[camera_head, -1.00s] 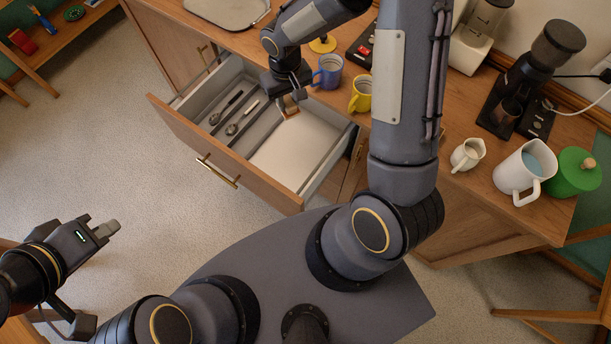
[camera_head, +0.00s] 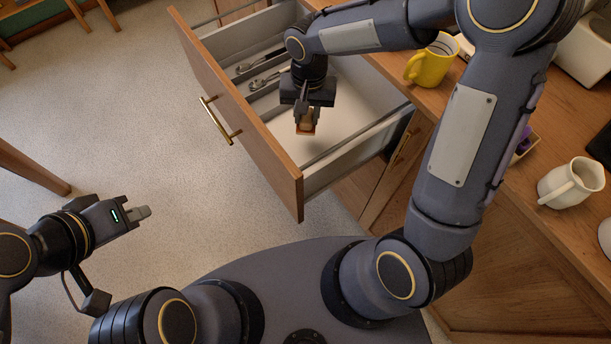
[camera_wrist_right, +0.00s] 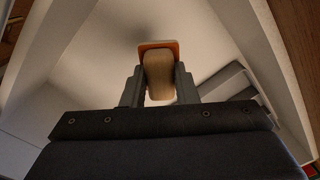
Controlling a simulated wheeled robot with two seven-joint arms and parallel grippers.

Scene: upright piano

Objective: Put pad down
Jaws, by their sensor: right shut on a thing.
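The pad (camera_head: 307,127) is a small block with an orange-brown face and a pale wooden back. My right gripper (camera_head: 306,118) is shut on it and holds it over the wide pale compartment of the open drawer. In the right wrist view the pad (camera_wrist_right: 159,72) sits between the two fingers, with the pale drawer floor beyond it. Whether it touches the floor is hard to tell. My left gripper (camera_head: 140,213) is at the lower left, over the floor and away from the drawer; its finger gap is not clear.
The open drawer (camera_head: 240,100) has a brass handle (camera_head: 220,120) and narrow compartments with spoons (camera_head: 262,80). A yellow mug (camera_head: 432,62) and a white jug (camera_head: 572,183) stand on the wooden counter to the right. The drawer's side walls are close around my right gripper.

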